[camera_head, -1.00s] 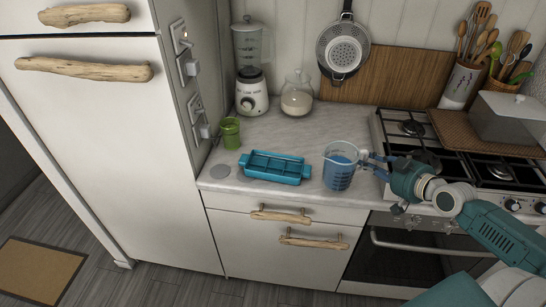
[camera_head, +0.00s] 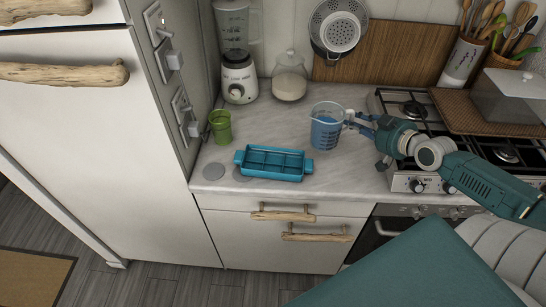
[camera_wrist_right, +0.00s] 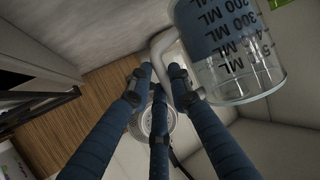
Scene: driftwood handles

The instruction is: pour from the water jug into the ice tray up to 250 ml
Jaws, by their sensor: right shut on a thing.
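The water jug (camera_head: 325,128) is clear with blue water and dark markings; it looks roughly upright. My right gripper (camera_head: 354,122) comes in from the right and is shut on the jug's handle. In the right wrist view, the fingers (camera_wrist_right: 160,85) close around the pale handle, and the jug (camera_wrist_right: 232,50) shows its ML marks. The jug seems to hang above the counter, behind and right of the ice tray, though its height is hard to judge. The blue ice tray (camera_head: 273,178) lies flat on the counter with open compartments. My left gripper is out of view.
A blender (camera_head: 238,75) and a glass jar (camera_head: 290,78) stand at the back. The stove (camera_head: 440,160) is on the right. The counter (camera_head: 265,125) behind the tray is clear.

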